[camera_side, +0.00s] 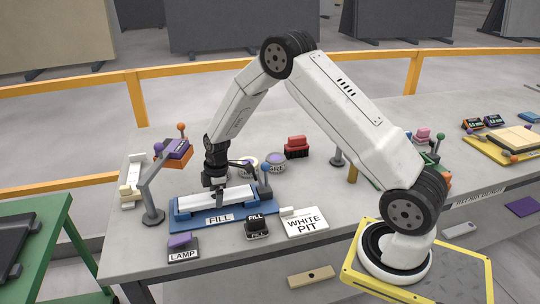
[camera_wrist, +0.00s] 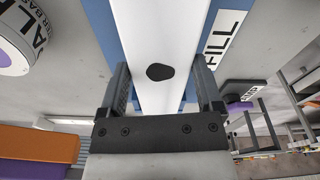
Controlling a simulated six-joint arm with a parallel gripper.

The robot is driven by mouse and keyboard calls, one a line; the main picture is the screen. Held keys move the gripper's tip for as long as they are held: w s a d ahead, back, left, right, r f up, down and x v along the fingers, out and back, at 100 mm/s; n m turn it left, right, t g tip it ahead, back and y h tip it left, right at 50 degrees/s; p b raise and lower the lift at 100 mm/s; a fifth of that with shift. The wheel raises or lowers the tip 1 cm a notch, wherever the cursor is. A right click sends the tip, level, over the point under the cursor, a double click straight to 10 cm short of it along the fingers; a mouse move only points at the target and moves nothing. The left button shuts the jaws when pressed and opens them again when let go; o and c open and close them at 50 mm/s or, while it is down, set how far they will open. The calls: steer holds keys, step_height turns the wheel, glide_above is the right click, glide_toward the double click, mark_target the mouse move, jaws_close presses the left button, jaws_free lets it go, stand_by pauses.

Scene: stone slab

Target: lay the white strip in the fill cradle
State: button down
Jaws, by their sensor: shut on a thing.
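The white strip (camera_side: 238,195) lies lengthwise along the blue fill cradle (camera_side: 185,223), which carries a FILL label on its front. My gripper (camera_side: 214,187) points down over the middle of the strip. In the wrist view my gripper (camera_wrist: 160,95) has one finger on each side of the strip (camera_wrist: 158,35), shut on it. A dark spot marks the strip's top face between the fingers. Blue parts of the cradle (camera_wrist: 103,35) show on both sides beneath the strip. I cannot tell whether the strip rests fully on the cradle floor.
A lamp post with an orange and purple head (camera_side: 176,150) stands left of the cradle. A purple-topped LAMP block (camera_side: 182,244), a black FILL block (camera_side: 256,227) and a WHITE PIT card (camera_side: 307,224) lie in front.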

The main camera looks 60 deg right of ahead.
steer(key=shift+f, duration=0.1)
jaws_free()
step_height(320, 180, up, 12)
steer(key=s+d, duration=0.1)
stand_by(0.8)
stand_by(0.5)
steer(key=s+a+m, duration=0.4)
steer(key=s+m, duration=0.1)
steer(key=s, duration=0.5)
steer(key=s+a+r+m+t+h, duration=0.1)
steer(key=s+a+m, duration=0.4)
steer(key=s, duration=0.5)
steer(key=shift+m+t, duration=0.3)
steer(key=shift+m, duration=0.1)
steer(key=shift+w, duration=0.1)
